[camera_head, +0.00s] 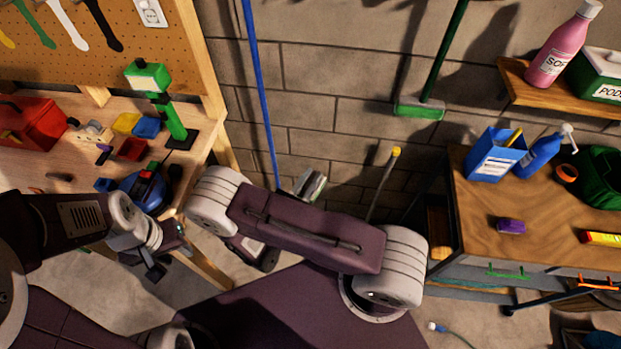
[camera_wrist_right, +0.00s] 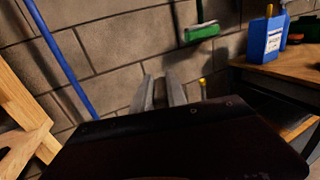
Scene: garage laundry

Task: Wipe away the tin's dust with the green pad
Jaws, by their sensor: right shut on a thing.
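My right gripper (camera_head: 311,184) is in front of the block wall, beyond my bent forearm. Its two grey fingers also show at the middle of the right wrist view (camera_wrist_right: 165,92), close together. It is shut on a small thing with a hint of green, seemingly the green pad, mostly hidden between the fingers. My left gripper (camera_head: 153,266) hangs low beside the left workbench, with dark fingers and nothing clear in it. Its opening is hard to judge. I cannot make out a dusty tin in either view.
The left workbench (camera_head: 50,180) carries a red toolbox (camera_head: 32,122) and small bins. The right bench (camera_head: 540,190) holds a blue carton (camera_head: 494,160), a spray bottle (camera_head: 540,152) and a purple block (camera_head: 510,226).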

